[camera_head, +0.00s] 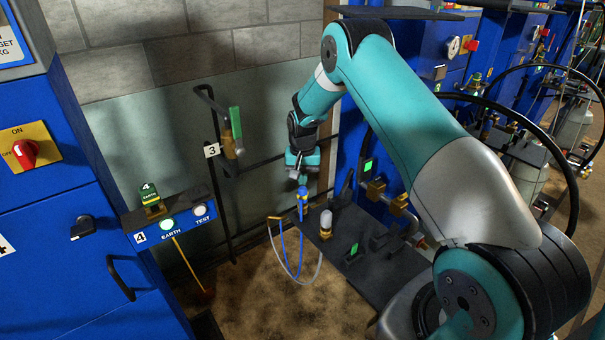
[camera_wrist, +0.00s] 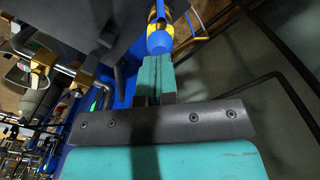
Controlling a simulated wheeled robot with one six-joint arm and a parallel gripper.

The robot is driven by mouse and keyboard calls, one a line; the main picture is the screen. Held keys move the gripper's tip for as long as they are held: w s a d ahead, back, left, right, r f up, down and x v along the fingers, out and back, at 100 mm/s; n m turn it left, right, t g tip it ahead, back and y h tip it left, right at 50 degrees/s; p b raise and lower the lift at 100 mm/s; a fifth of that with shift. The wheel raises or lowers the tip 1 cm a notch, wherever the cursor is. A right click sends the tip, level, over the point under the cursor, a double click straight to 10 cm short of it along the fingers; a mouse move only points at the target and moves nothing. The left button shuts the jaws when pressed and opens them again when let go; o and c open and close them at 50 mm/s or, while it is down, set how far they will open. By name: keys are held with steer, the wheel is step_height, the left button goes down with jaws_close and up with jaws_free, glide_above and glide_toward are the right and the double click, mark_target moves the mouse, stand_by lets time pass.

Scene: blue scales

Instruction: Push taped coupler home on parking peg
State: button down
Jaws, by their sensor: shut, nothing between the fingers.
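The coupler (camera_head: 302,202), blue with yellow tape, stands at the left edge of the dark shelf (camera_head: 375,270). In the wrist view it shows as a blue rounded end with yellow bands (camera_wrist: 160,40), just beyond my fingertips. My gripper (camera_head: 303,181) points down directly above it, with its teal fingers (camera_wrist: 156,68) shut together and nothing between them. I cannot tell whether the fingertips touch the blue end. The peg is hidden, so how far the coupler sits on it does not show.
A white-topped brass fitting (camera_head: 326,224) stands close to the right of the coupler. A green-handled valve (camera_head: 235,125) is on the wall at left. Brass fittings (camera_head: 375,190) and pipes lie to the right.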

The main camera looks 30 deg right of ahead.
steer(key=shift+f+b, duration=0.3)
steer(key=shift+f, duration=0.65)
steer(key=shift+f+b, duration=0.3)
steer(key=shift+f, duration=0.1)
steer(key=shift+r, duration=0.1)
steer(key=shift+r+p, duration=1)
steer(key=shift+r, duration=0.45)
step_height(320, 180, up, 17)
steer(key=b, duration=0.2)
steer(key=shift+b, duration=0.3)
steer(key=p, duration=0.4)
glide_above(303, 189)
step_height(303, 189, down, 13)
steer(key=shift+a+f, duration=0.1)
steer(key=shift+f, duration=0.05)
steer(key=shift+f+b, duration=2.15)
steer(key=shift+f, duration=0.85)
steer(key=shift+s+f, duration=0.1)
steer(key=shift+f, duration=0.3)
